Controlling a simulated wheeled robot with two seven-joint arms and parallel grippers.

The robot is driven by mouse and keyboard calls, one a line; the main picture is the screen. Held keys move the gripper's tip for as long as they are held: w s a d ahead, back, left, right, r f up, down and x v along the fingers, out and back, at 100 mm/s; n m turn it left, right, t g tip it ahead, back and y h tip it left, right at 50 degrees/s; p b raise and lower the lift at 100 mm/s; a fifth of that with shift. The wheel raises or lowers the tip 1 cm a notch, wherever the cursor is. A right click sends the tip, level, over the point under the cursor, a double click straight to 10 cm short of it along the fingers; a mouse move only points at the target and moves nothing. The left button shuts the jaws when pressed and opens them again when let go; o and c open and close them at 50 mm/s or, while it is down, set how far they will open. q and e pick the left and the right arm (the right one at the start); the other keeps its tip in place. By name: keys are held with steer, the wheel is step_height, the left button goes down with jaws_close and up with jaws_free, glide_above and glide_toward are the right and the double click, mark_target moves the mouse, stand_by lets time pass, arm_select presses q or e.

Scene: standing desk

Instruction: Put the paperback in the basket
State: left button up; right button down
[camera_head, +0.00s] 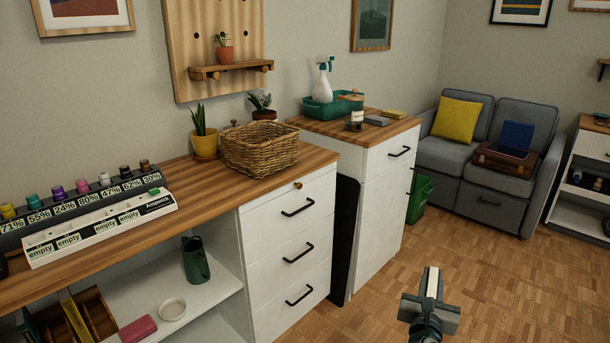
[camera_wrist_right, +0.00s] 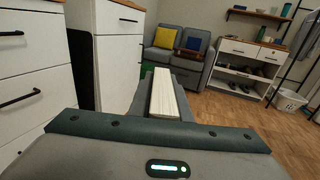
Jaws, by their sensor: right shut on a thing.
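My right gripper (camera_head: 431,302) is shut on the paperback (camera_head: 432,281), held above the wood floor at the lower right of the head view. The paperback shows nearly edge-on; in the right wrist view its pale page block (camera_wrist_right: 163,95) lies between the fingers, and its cover is hidden. The woven wicker basket (camera_head: 260,150) stands upright on the wooden desk top, to the left of and well apart from my right gripper. I cannot see its inner floor. My left gripper is not in view.
White drawers (camera_head: 290,240) with black handles front the desk. A second cabinet (camera_head: 375,200) and a grey sofa (camera_head: 460,150) stand behind. The floor around my gripper is clear.

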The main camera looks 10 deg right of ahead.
steer(key=s+a+r+n+t+y, duration=0.1)
steer(key=s+a+r+n+y, duration=0.2)
steer(key=a, duration=0.7)
steer(key=s+a+r+n+t+y, duration=0.1)
steer(key=s+a+r+n+y, duration=0.2)
steer(key=s+a+r+y, duration=0.2)
steer(key=s+a+y, duration=0.1)
steer(key=s+a, duration=0.2)
steer(key=a, duration=0.2)
steer(key=shift+s+a+r+t, duration=0.15)
steer(key=shift+s+t, duration=0.05)
steer(key=shift+t, duration=0.1)
